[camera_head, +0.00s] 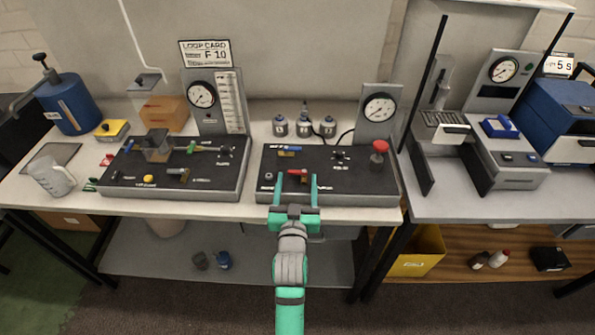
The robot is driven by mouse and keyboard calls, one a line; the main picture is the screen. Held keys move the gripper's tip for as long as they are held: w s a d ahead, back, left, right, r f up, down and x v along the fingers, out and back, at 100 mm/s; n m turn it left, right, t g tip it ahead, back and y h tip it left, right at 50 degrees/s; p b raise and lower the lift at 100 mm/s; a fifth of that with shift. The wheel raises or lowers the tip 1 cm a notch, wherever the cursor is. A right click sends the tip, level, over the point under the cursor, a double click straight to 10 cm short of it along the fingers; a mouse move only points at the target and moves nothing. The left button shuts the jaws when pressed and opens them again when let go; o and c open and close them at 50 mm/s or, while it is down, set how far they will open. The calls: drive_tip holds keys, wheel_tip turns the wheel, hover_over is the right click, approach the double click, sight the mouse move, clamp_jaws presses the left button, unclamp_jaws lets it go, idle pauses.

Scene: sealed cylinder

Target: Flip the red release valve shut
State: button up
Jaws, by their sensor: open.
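A small red lever (296,171), apparently the release valve, sits on the black top of the right-hand bench panel (345,185), near its front middle. My gripper (296,178) reaches over the panel's front edge, open, with one teal finger on each side of the red lever. I cannot tell whether the fingers touch it, and its exact angle is too small to read. A red mushroom-shaped knob (379,147) stands at the panel's right end. A round gauge (379,107) stands upright behind the panel.
Several small grey canisters (303,126) stand behind. A left panel (170,188) carries a yellow button and levers. A jug (52,177) stands far left. A press-like machine (500,160) stands right.

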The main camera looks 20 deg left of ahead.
drive_tip(key=shift+v, duration=1.25)
